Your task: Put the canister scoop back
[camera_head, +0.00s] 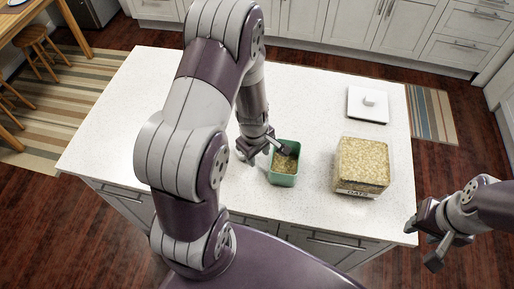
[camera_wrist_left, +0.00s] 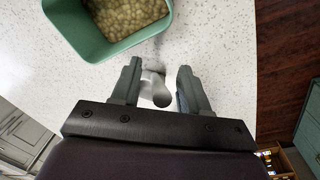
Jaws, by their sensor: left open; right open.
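My left gripper (camera_head: 265,155) is open above the counter, at the left side of a green container (camera_head: 284,179) holding pale grains. In the left wrist view the green container (camera_wrist_left: 95,45) is at the upper left, beyond the fingers. A small grey, shiny object (camera_wrist_left: 155,92), perhaps the scoop, shows between the open fingers; I cannot tell its full shape or whether they touch it. A clear square canister (camera_head: 361,168) labelled OATS, full of oats, stands to the right, uncovered. My right gripper (camera_head: 428,245) is open and empty, off the counter's right end.
A white square lid (camera_head: 368,105) with a knob lies behind the canister. The white speckled counter (camera_head: 130,110) has free room at left and around the lid. White cabinets (camera_head: 380,28) stand across the floor. A wooden stool (camera_head: 37,45) is at the far left.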

